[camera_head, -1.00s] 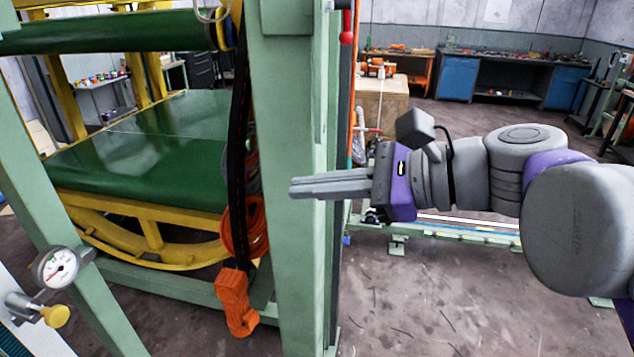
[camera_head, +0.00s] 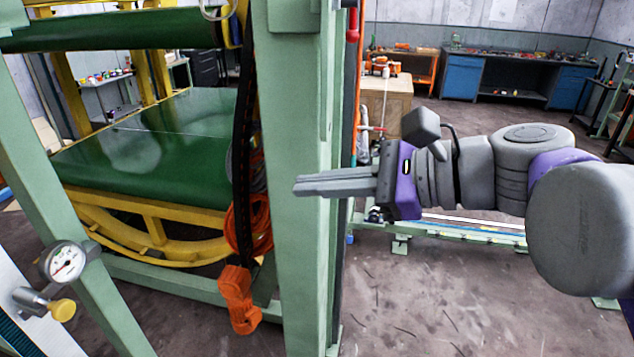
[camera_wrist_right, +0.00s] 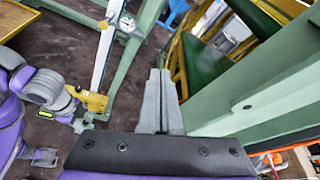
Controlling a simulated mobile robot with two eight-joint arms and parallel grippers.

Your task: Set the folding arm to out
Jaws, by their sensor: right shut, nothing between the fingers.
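My right gripper (camera_head: 296,186) comes in from the right in the head view, level and shut, with nothing between its fingers. Its fingertips overlap the thick pale green post (camera_head: 300,270) in the picture; I cannot tell whether they touch it. In the right wrist view the closed fingers (camera_wrist_right: 160,75) point up the picture, with a green beam (camera_wrist_right: 250,100) close on their right. I cannot make out for sure which part is the folding arm. My left gripper is not clearly seen in either view.
Left of the post are a green bed (camera_head: 150,145) on a curved yellow frame (camera_head: 150,240), a hanging orange block (camera_head: 238,298) and a dial gauge (camera_head: 63,262) on a slanted green leg. Benches (camera_head: 515,75) stand at the back. Floor at lower right is clear.

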